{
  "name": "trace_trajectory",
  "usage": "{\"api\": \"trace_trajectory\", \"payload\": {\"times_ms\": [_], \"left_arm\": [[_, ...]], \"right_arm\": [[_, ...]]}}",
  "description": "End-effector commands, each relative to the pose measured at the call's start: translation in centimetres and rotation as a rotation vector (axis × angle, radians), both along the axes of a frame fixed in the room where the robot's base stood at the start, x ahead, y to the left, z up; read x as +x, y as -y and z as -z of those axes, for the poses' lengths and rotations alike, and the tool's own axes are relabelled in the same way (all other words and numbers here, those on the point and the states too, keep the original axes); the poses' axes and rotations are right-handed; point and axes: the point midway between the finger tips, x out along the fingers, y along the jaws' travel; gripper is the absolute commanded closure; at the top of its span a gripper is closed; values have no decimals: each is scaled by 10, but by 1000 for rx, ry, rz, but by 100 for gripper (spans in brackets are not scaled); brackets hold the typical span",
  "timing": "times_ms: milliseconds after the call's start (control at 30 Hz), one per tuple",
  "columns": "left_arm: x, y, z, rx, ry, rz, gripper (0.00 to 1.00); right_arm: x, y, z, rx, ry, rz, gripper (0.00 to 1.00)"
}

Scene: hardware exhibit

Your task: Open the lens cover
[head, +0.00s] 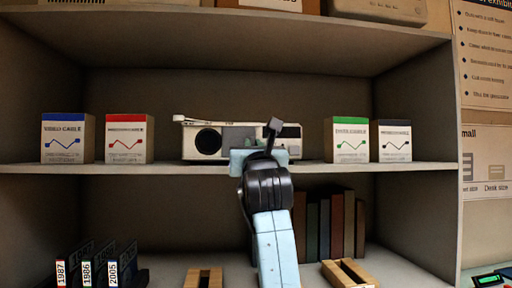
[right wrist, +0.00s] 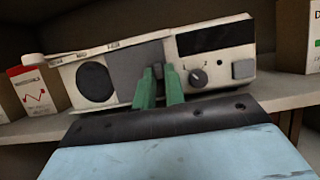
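A beige projector-like device (head: 208,141) stands on the middle shelf. It also shows in the right wrist view (right wrist: 204,84), with a round dark lens or speaker (right wrist: 95,84) at left and a knob at right. A grey sliding panel, seemingly the lens cover (right wrist: 128,74), sits in the middle of its front; it shows in the head view too (head: 235,136). My right gripper (right wrist: 160,82) is at the panel's right edge. Its green fingers are close together with a dark grey tab between them, and they seem shut on it. My left gripper is not in view.
Cable boxes stand left (head: 127,138) and right (head: 349,139) of the device on the shelf (head: 130,169). Books (head: 335,225), wooden holders (head: 347,273) and labelled items (head: 87,272) are on the shelf below. The upper shelf (head: 230,36) limits the height.

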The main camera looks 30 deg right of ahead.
Motion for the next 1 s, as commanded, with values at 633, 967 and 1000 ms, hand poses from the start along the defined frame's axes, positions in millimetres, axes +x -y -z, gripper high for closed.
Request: {"api": "trace_trajectory", "payload": {"times_ms": [633, 967, 1000], "left_arm": [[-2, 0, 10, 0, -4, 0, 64], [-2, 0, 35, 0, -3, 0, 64], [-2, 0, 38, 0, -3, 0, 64]], "right_arm": [[-18, -6, 10, 0, 2, 2, 67], [-80, -31, 38, 1, 4, 0, 67], [-86, -34, 41, 2, 3, 0, 67]]}}
